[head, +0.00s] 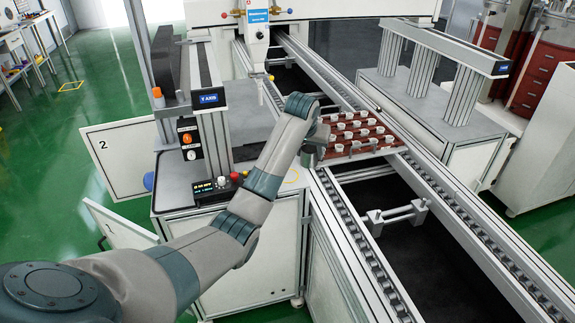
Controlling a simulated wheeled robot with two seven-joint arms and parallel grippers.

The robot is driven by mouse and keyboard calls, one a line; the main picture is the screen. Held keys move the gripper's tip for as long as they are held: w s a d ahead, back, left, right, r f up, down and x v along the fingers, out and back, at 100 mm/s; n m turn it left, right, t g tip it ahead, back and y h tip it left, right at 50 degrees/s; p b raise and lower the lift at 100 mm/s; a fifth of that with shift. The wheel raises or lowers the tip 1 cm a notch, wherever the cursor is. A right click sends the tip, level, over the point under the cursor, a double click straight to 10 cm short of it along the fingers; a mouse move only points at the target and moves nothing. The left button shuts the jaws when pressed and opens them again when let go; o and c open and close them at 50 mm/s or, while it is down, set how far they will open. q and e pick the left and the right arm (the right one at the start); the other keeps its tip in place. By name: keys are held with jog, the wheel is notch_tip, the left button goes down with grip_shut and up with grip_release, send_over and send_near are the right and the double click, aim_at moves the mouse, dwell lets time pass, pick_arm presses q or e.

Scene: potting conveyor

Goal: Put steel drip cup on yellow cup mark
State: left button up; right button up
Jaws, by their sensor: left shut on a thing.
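My left gripper (312,152) is at the end of the arm that comes in from the left, beside the left edge of the tray of white cups. It is shut on a small grey thing, which looks like the steel drip cup but is mostly hidden by the gripper and wrist. The yellow cup mark (292,175) shows in part as a thin curved line on the grey cabinet top, just left of and below the gripper. My right gripper is not in view.
A red-brown tray (366,153) with several white cups sits across the conveyor rails (430,175). A dispensing nozzle (260,90) hangs behind my arm. A post with a display (209,98) and a control panel with buttons (214,187) stand to the left.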

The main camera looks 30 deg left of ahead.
pick_arm(q)
jog(key=a+f, duration=0.1)
jog(key=a, duration=0.1)
jog(key=a+f+p, duration=0.1)
jog(key=a+f, duration=0.1)
jog(key=a, duration=0.1)
jog(key=w+a+f+p, duration=0.1)
jog(key=a+f, duration=0.1)
jog(key=a, duration=0.1)
jog(key=shift+a, duration=0.25)
jog(key=shift+a+f+p, duration=0.15)
jog(key=shift+a+p, duration=0.05)
jog(key=shift+p, duration=0.1)
jog(key=shift+f+p, duration=0.35)
jog(key=shift+f, duration=0.2)
notch_tip(320, 180, down, 3)
jog(key=shift+r+p, duration=0.2)
jog(key=shift+p, duration=0.3)
jog(key=shift+f, duration=0.15)
jog(key=shift+f, duration=0.15)
